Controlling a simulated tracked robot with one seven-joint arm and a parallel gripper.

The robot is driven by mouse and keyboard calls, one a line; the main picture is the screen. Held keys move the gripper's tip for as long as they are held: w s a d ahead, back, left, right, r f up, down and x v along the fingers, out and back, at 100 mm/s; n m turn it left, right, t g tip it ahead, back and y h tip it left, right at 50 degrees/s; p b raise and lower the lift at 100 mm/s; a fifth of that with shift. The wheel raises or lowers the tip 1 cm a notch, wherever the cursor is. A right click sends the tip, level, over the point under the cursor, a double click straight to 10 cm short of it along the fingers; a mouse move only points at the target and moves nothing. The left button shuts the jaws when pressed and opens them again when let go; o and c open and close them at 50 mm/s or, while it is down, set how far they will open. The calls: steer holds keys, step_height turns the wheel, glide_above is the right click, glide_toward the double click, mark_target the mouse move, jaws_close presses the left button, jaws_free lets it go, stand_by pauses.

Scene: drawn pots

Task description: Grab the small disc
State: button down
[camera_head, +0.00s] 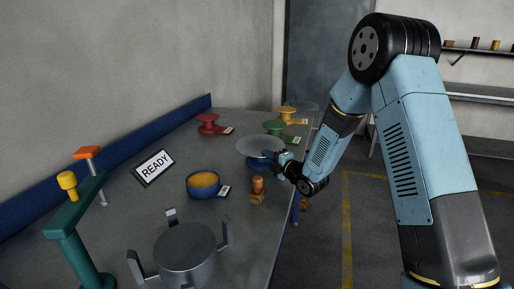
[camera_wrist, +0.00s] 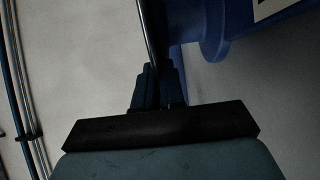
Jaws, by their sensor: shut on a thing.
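A pale grey round disc (camera_head: 260,146) shows in the head view on the far right part of the bench, over a blue stand (camera_head: 256,161). My gripper (camera_head: 275,156) is at the disc's near right edge and is shut on it. In the wrist view my gripper (camera_wrist: 158,88) has its jaws together around a thin, edge-on strip (camera_wrist: 150,35), which looks like the disc's rim. The blue stand (camera_wrist: 215,40) fills the upper right there. I cannot tell whether the disc touches the stand.
A blue bowl with orange filling (camera_head: 203,184) and a brown wooden piece (camera_head: 257,189) stand nearer. Red (camera_head: 208,124), green (camera_head: 275,127) and yellow (camera_head: 287,114) stands are behind. A grey pronged fixture (camera_head: 185,250) and a teal post (camera_head: 78,225) stand in front.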

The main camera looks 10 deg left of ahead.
steer(key=shift+r, duration=0.2)
steer(key=shift+r, duration=1.55)
